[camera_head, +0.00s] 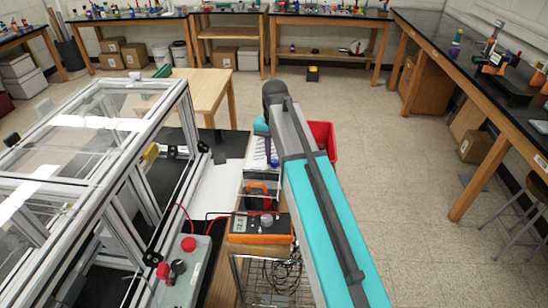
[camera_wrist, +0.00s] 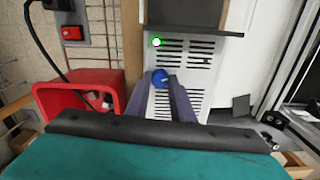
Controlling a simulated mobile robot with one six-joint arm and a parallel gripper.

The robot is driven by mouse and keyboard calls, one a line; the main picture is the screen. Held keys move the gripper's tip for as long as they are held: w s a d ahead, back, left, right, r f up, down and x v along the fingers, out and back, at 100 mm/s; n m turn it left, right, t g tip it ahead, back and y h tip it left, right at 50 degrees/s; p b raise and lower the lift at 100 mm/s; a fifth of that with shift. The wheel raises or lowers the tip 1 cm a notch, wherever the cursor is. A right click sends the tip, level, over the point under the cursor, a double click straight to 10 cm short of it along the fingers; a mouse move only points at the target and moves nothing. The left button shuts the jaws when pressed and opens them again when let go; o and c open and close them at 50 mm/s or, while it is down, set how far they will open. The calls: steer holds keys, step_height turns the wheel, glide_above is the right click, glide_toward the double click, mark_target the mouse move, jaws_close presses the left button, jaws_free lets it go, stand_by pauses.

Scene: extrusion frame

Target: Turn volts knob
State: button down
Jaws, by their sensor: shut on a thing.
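The blue knob (camera_wrist: 160,77) sits on a white slotted panel (camera_wrist: 194,75) in the wrist view. My gripper (camera_wrist: 162,84) has its two purple fingers closed around the knob, one on each side. The fingers hide part of the knob, and I cannot read any marking on it. A small round green-lit spot (camera_wrist: 156,42) is on the panel above the knob. In the head view my gripper (camera_head: 273,158) shows as a purple piece beside my arm, next to the white slotted panel (camera_head: 259,154). The knob cannot be made out there.
An aluminium extrusion frame (camera_head: 186,105) with clear panels stands at left. An orange multimeter (camera_head: 240,238) with leads and a grey box with a red button (camera_head: 189,244) lie nearer. A red bin (camera_head: 323,133) is right of my arm.

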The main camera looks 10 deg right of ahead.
mark_target(275, 160)
steer(key=c, duration=1.5)
jaws_free()
steer(key=shift+c, duration=0.2)
steer(key=shift+r, duration=0.2)
step_height(275, 160, up, 14)
steer(key=p, duration=0.6)
steer(key=shift+f, duration=0.25)
steer(key=shift+f, duration=0.1)
